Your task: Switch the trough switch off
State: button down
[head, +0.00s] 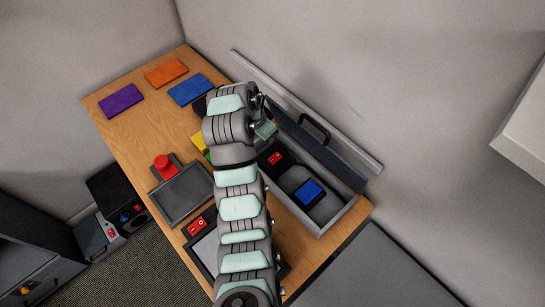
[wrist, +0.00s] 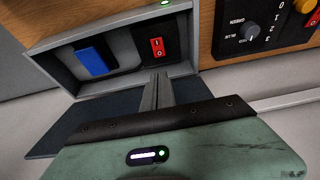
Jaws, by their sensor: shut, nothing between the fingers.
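The trough (head: 334,217) is a long grey open box along the table's right side. Inside it a red rocker switch (head: 276,157) sits on a black plate, near a blue block (head: 309,192). In the wrist view the red rocker (wrist: 157,47) shows white marks, beside the blue block (wrist: 95,58) inside the grey trough wall (wrist: 50,62). Which way the rocker is tilted I cannot tell. My gripper (wrist: 157,78) is shut and empty, its fingertips just below the switch plate in that view. In the head view my arm hides most of the gripper (head: 265,127).
A dark lid with a black handle (head: 315,128) stands along the trough's far side. A second red switch (head: 198,227) is on a panel left of my arm. A red button (head: 162,163), a grey tray (head: 183,196) and coloured pads (head: 166,73) lie on the wooden table.

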aim_at(277, 155)
jog(key=shift+r, duration=0.1)
jog(key=x, duration=0.4)
jog(key=p+x, duration=0.1)
jog(key=x, duration=0.8)
jog(key=shift+s+a+f+p, duration=0.2)
jog(key=shift+a+f+p, duration=0.1)
jog(key=shift+f, duration=0.35)
jog(key=shift+f, duration=0.1)
jog(key=shift+a+f+b, duration=0.15)
jog(key=shift+f+b, duration=0.05)
jog(key=shift+b, duration=0.2)
jog(key=shift+d+r, duration=0.15)
jog(key=shift+d, duration=0.15)
jog(key=shift+a, duration=0.1)
